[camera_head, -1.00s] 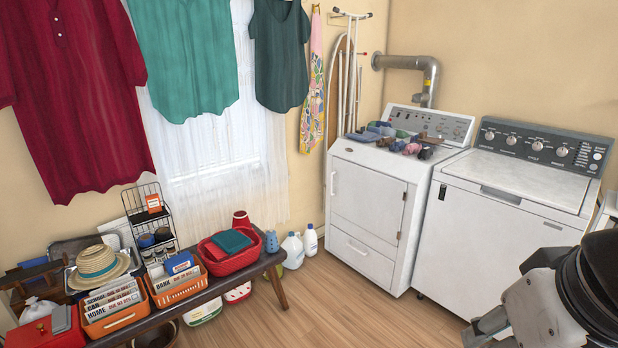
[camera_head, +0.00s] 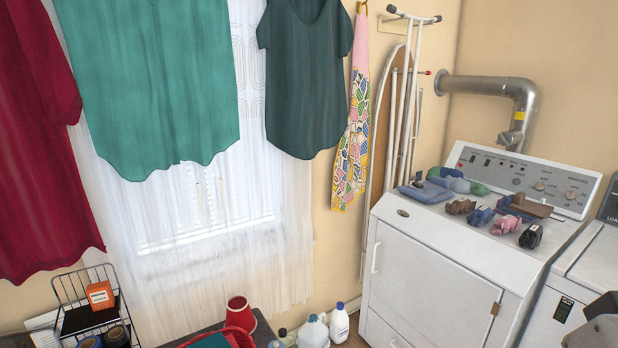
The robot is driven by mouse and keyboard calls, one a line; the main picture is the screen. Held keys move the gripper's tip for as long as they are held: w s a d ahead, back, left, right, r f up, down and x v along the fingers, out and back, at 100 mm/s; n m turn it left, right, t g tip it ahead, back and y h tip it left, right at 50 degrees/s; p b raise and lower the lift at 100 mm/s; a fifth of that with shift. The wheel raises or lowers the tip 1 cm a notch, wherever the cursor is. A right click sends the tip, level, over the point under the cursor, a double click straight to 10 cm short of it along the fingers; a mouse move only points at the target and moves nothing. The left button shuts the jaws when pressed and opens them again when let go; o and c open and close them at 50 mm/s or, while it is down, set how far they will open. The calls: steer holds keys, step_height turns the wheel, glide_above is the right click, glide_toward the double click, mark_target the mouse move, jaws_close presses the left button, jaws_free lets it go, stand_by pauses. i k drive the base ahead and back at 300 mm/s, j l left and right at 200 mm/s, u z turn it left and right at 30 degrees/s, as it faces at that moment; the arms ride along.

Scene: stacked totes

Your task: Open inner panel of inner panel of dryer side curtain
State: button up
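A white sheer curtain (camera_head: 285,220) covers the window in front of me. Its right part, on the dryer's side, hangs behind a dark green shirt (camera_head: 305,75). A teal shirt (camera_head: 150,90) hides much of the rest. The blinds or window (camera_head: 205,210) show faintly through the cloth. I cannot tell where one panel ends and the inner one begins. The white dryer (camera_head: 430,275) stands to the right of the curtain, its door shut. Only a piece of my arm shows at the lower right corner; my gripper cannot be made out.
A red shirt (camera_head: 35,150) hangs at the left. A patterned apron (camera_head: 352,140) and an ironing board (camera_head: 392,130) are on the wall by the dryer. A wire rack (camera_head: 75,290), a red basket (camera_head: 235,337) and white bottles (camera_head: 339,323) stand low before the curtain.

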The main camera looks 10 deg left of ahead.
mark_target(224, 173)
steer(key=i+l+u, duration=0.25)
steer(key=i, duration=0.55)
steer(key=i+u, duration=0.15)
steer(key=u, duration=0.25)
steer(key=i+u, duration=0.1)
steer(key=u, duration=0.35)
steer(key=i+l+u, duration=0.15)
steer(key=u, duration=0.25)
steer(key=i+l+u, duration=0.1)
steer(key=u, duration=0.35)
